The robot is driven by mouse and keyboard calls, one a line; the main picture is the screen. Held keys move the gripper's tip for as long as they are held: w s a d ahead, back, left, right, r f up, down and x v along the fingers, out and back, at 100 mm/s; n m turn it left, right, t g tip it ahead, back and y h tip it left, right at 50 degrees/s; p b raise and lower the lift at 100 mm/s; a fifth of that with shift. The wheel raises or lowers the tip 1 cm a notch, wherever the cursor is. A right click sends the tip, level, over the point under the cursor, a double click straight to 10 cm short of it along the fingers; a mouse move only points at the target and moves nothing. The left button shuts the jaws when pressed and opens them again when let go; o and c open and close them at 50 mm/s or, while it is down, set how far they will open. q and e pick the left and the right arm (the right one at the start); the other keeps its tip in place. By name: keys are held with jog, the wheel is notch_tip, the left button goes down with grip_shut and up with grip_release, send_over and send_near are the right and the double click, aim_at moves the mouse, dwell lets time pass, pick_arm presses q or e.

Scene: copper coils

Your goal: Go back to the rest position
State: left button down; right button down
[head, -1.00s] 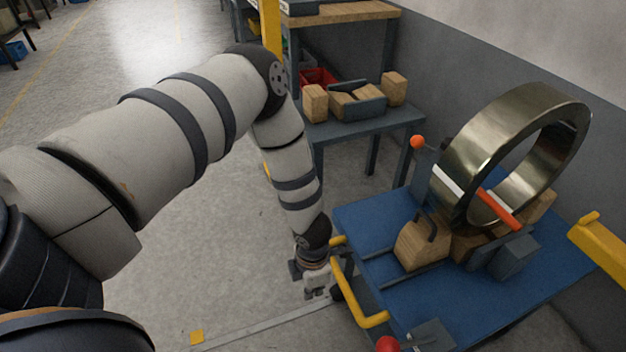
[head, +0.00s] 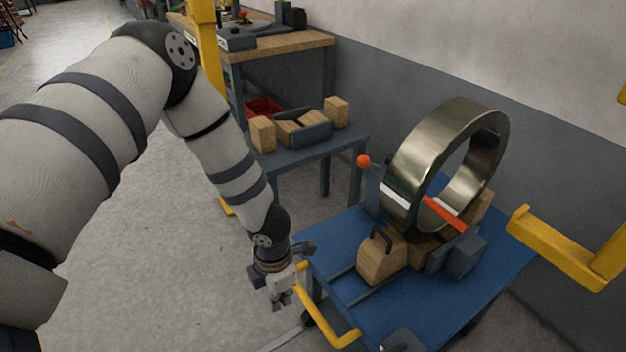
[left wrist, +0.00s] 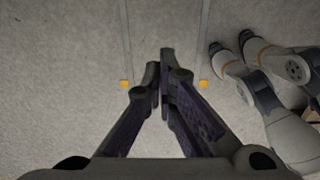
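My left arm comes in from the left and bends down in the head view. Its gripper (head: 281,302) hangs beside the yellow handle (head: 326,312) of the blue cart; I cannot tell whether they touch. In the left wrist view the two dark fingers of the left gripper (left wrist: 160,75) meet at their tips, with nothing visible between them and grey floor behind. A large metal coil ring (head: 402,165) stands upright on the blue cart (head: 505,262), apart from the gripper. My right gripper is not seen.
Wooden blocks with a handle (head: 382,258) and an orange bar (head: 444,212) are at the coil. A grey table (head: 345,142) with blocks and a workbench (head: 285,47) stand behind. A yellow rail (head: 570,245) is at right. Floor (head: 190,290) left of the cart is clear.

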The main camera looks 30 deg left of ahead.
pick_arm(q)
jog(key=s+d+f+m+g, duration=0.1)
jog(key=s+m, duration=1.2)
jog(key=m, duration=0.2)
jog(key=s+d+f+m+g, duration=0.1)
jog(key=s+d+m, duration=0.1)
jog(key=s+m, duration=1.2)
jog(key=shift+s+m, duration=0.25)
jog(key=shift+m, duration=0.25)
jog(key=shift+f, duration=0.1)
